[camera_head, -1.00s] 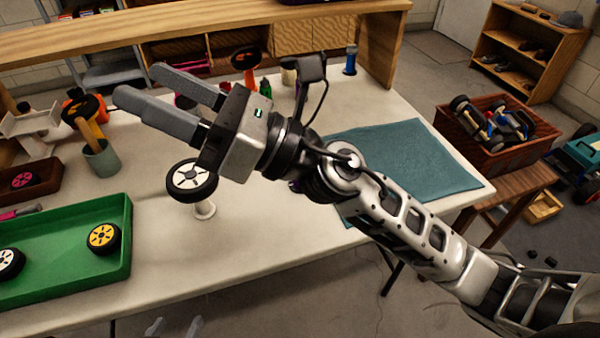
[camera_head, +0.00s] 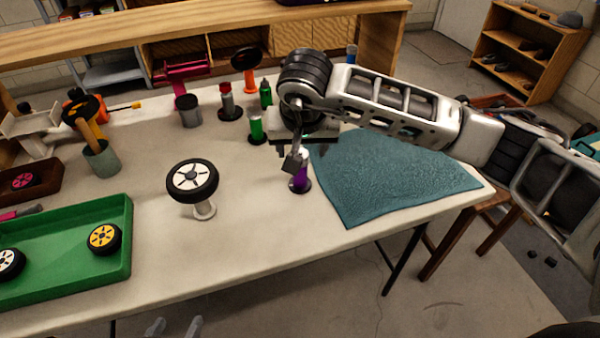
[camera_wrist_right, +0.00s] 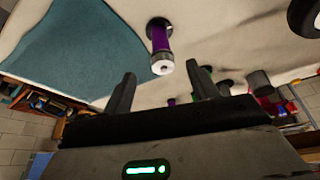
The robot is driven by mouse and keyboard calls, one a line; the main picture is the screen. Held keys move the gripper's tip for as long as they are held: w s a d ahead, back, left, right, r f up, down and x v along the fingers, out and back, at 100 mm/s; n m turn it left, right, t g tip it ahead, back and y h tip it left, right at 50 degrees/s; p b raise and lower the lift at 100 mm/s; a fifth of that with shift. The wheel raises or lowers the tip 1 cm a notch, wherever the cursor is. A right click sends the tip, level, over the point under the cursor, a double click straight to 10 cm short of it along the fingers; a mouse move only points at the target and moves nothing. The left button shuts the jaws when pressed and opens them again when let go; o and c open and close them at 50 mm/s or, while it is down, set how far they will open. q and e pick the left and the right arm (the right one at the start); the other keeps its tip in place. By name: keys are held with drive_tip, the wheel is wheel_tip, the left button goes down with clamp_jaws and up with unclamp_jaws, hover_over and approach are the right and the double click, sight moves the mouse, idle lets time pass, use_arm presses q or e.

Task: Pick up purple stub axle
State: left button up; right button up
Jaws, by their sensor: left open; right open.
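The purple stub axle (camera_head: 299,184) stands upright on the white table beside the teal mat's left edge. In the right wrist view the purple stub axle (camera_wrist_right: 161,42) shows its pale round end, lying beyond and roughly between my fingertips. My right gripper (camera_head: 296,162) points down just above it, partly covering its top. In the wrist view my right gripper (camera_wrist_right: 158,86) is open, with nothing between its fingers. My left gripper (camera_head: 174,327) shows only its two grey fingertips at the bottom edge, apart and empty.
The teal mat (camera_head: 390,178) lies to the right. A wheel (camera_head: 192,180) on a white stand is to the left. Green (camera_head: 256,128) and red (camera_head: 228,100) stub axles stand behind. A green tray (camera_head: 70,278) with wheels is at the left front.

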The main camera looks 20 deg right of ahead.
sight(300, 173)
drive_tip(key=x, duration=1.1)
drive_tip(key=shift+w+a+r+p, duration=0.1)
drive_tip(key=shift+w+p, duration=0.05)
drive_tip(key=shift+p, duration=0.15)
drive_tip(key=shift+c, duration=0.3)
drive_tip(key=c, duration=1)
